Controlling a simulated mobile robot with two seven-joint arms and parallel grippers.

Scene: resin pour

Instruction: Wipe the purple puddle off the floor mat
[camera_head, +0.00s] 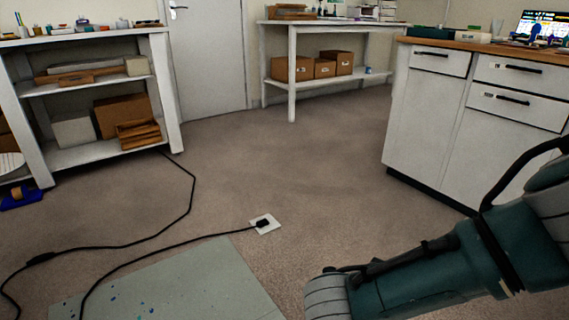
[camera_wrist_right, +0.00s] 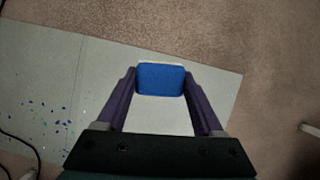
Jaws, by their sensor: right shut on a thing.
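The grey-green floor mat (camera_head: 190,285) lies at the bottom of the head view and fills much of the right wrist view (camera_wrist_right: 215,85). Small blue, teal and dark specks (camera_wrist_right: 50,125) are scattered on its left part. I cannot make out a purple puddle on the visible mat; my gripper hides part of it. My right gripper (camera_wrist_right: 160,78) is shut on a blue sponge-like block (camera_wrist_right: 160,80) with a pale edge, held over the mat; whether it touches the mat is unclear. My left gripper is in neither view.
A black cable (camera_head: 150,253) runs across the mat to a white floor socket (camera_head: 265,224). A shelf unit (camera_head: 160,90) stands left, a white drawer cabinet (camera_head: 430,120) right, and a table (camera_head: 292,70) at the back.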

